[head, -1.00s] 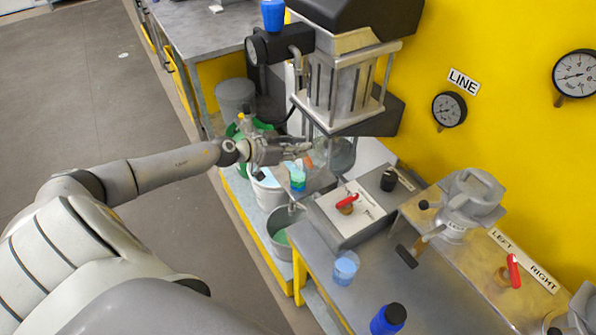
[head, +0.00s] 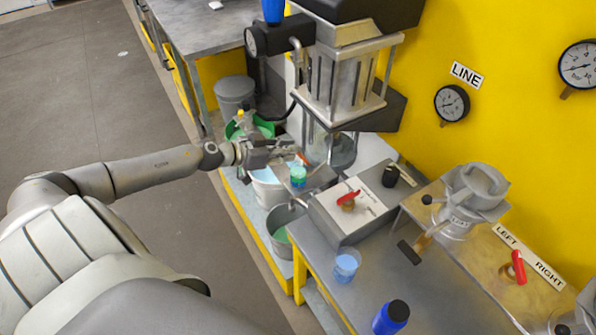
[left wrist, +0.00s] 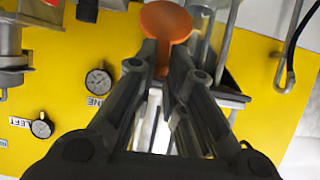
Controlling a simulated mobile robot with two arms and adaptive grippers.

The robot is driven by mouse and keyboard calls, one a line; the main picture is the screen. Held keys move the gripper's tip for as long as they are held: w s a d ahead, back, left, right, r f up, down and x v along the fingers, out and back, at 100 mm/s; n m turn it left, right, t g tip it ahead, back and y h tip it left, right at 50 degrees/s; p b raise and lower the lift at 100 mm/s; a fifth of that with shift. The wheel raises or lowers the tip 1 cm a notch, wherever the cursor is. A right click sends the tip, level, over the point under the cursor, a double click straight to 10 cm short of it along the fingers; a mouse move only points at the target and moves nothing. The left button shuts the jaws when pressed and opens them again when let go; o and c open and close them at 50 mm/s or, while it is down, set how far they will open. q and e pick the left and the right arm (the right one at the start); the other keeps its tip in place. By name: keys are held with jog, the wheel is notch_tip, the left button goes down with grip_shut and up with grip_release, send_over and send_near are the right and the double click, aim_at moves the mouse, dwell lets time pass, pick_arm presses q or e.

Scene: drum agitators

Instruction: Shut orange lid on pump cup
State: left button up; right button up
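The orange lid (left wrist: 166,21) shows as a round disc with a narrow orange part below it in the left wrist view. It is a small orange patch (head: 300,158) in the head view. My left gripper (head: 292,153) is beside it, and its fingers (left wrist: 164,50) close in on both sides of the narrow orange part. A small cup with green and blue in it (head: 299,176), which looks like the pump cup, stands just below the gripper on a grey ledge under the pump. Whether the lid touches the cup is unclear. My right gripper is not in view.
The pump (head: 342,85) with its clear cylinder (head: 342,150) rises right behind the gripper. A red-handled valve box (head: 350,203) is to the right. Buckets (head: 280,235) stand below. A blue cup (head: 346,265) and a blue bottle (head: 390,317) are on the bench.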

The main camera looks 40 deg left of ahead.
pick_arm(q)
jog(key=shift+s+a+f, duration=0.25)
jog(key=shift+s+f, duration=0.3)
jog(key=shift+f, duration=0.05)
jog(key=shift+s+a+f, duration=0.2)
jog(key=shift+s+f, duration=0.15)
jog(key=shift+s, duration=0.1)
jog(key=shift+s+a+f+b, duration=0.15)
jog(key=shift+s+f+b, duration=0.25)
jog(key=shift+f, duration=0.25)
jog(key=shift+s+a+f+b, duration=0.15)
jog(key=shift+s+f+b, duration=0.1)
jog(key=shift+f+b, duration=0.25)
jog(key=shift+f, duration=0.1)
